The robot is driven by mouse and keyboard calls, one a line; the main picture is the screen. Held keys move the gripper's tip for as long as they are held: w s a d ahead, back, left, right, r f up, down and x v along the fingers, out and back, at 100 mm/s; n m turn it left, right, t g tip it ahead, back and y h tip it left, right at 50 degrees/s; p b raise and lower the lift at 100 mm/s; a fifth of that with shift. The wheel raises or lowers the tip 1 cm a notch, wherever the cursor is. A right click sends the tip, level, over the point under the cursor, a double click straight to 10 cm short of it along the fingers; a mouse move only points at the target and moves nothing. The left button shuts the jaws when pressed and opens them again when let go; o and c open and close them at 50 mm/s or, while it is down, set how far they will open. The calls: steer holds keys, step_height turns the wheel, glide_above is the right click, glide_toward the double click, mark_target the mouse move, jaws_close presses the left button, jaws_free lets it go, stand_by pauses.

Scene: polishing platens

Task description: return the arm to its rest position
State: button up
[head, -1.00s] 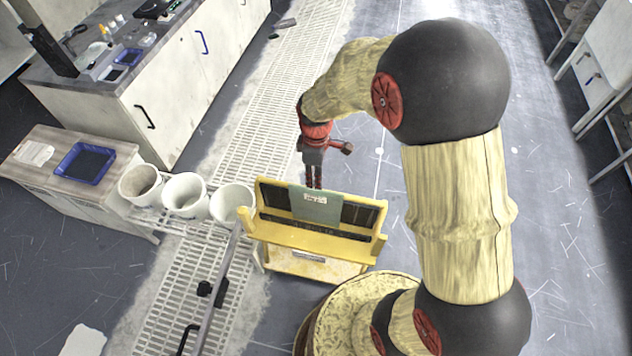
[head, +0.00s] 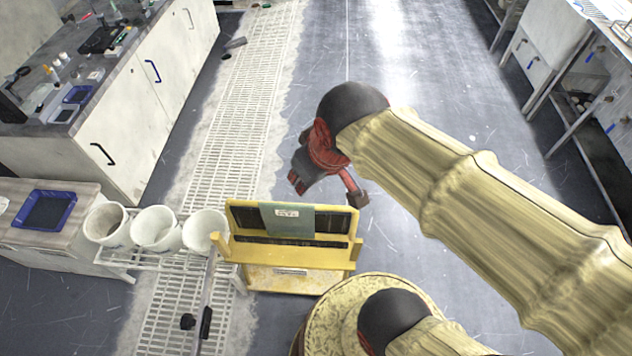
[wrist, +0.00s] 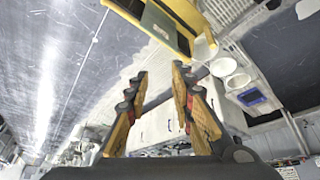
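My gripper (head: 296,183) hangs from my arm above the floor, behind the yellow rack in the head view. In the wrist view my gripper (wrist: 160,88) shows two fingers spread apart with nothing between them. My arm reaches in from the right of the head view, its pale upper link slanting up to a dark joint.
A yellow rack (head: 290,254) holding a green plate (head: 287,222) stands below my gripper. Three white buckets (head: 155,229) stand on a shelf to its left. A cabinet (head: 133,118) with blue and black handles is at upper left. Open floor (head: 420,60) lies beyond.

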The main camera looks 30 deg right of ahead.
steer(key=s, duration=0.1)
steer(key=s+r+m, duration=0.1)
steer(key=s, duration=0.1)
steer(key=shift+m+t, duration=0.3)
steer(key=shift+t, duration=0.1)
